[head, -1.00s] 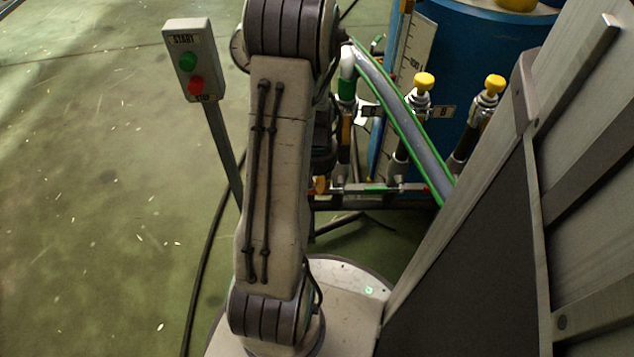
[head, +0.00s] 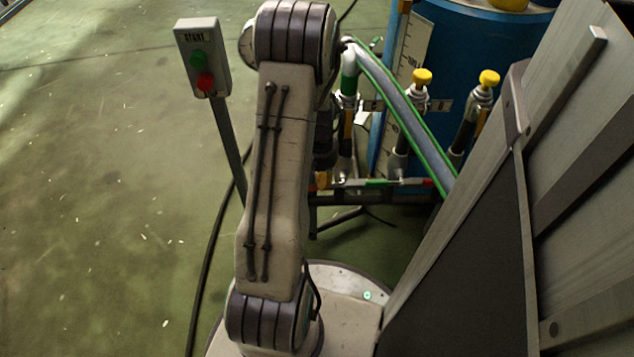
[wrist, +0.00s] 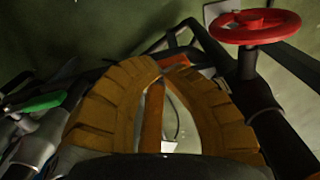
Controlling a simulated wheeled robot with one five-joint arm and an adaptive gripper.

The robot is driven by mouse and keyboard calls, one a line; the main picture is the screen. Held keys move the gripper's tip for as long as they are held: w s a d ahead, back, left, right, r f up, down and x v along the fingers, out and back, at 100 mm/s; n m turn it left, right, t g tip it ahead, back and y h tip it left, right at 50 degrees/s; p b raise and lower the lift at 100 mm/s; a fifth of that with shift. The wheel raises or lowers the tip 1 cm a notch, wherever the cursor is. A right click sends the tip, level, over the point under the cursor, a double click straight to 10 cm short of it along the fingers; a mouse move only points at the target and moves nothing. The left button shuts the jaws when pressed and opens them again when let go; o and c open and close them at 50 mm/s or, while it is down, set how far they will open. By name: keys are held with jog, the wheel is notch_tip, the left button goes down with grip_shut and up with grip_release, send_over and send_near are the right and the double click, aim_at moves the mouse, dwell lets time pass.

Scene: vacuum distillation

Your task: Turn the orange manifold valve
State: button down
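In the wrist view, my gripper (wrist: 166,70) has two ribbed tan fingers that arch inward, their tips almost meeting. The orange manifold valve's handle (wrist: 151,118) is a narrow orange bar between the fingers. Its far end shows at the fingertips, which look closed around it; the exact contact is hard to see. In the head view, my arm hides most of the gripper and the valve. Only a small orange-tan patch shows beside the arm at the manifold, and I cannot tell which of the two it is.
A red handwheel (wrist: 255,26) is close on the right and a green handle (wrist: 37,103) on the left. A START box (head: 203,58) stands on a post. Open floor lies left.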

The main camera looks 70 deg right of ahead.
aim_at(318, 189)
jog(key=shift+w+a+f, duration=0.1)
jog(key=shift+f, duration=0.7)
jog(key=shift+f+b, duration=0.5)
jog(key=shift+f, duration=0.3)
jog(key=shift+s+d+f+b, duration=0.15)
jog(key=shift+s+f, duration=0.15)
jog(key=shift+f, duration=0.25)
jog(key=shift+s+d+f+b, duration=0.15)
jog(key=shift+s+f, duration=0.1)
jog(key=shift+f, duration=0.3)
jog(key=shift+s, duration=0.1)
